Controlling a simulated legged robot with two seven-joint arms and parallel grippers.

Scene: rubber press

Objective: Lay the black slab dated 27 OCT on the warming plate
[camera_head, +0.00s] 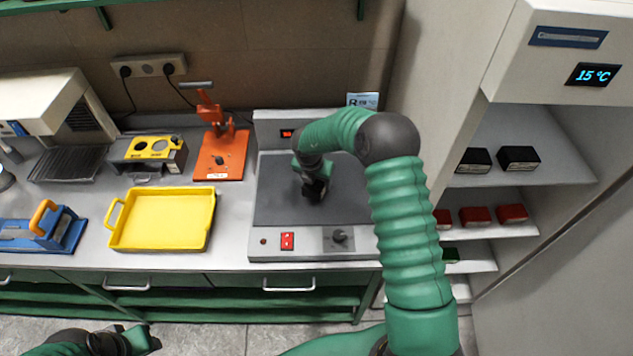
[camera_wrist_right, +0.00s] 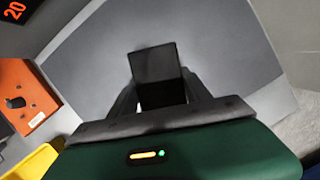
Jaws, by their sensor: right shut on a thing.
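My right gripper (camera_head: 316,190) is over the middle of the warming plate (camera_head: 275,200), pointing down. In the right wrist view, its fingers (camera_wrist_right: 160,98) are shut on a black slab (camera_wrist_right: 154,62), and the grey plate surface (camera_wrist_right: 215,50) lies beyond it. In the head view the gripper mostly hides the slab. I cannot tell whether the slab touches the plate, and no date on it is readable. Two more black slabs (camera_head: 473,161) (camera_head: 518,158) sit on the cabinet's upper shelf. My left gripper (camera_head: 140,340) is at the bottom left, away from the bench; its jaws are unclear.
A yellow tray (camera_head: 208,240) and an orange press (camera_head: 218,160) stand left of the plate. A blue tool (camera_head: 65,235) is at the far left. The open cabinet (camera_head: 560,172) at the right holds red slabs (camera_head: 475,216) on a lower shelf. Most of the plate is bare.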

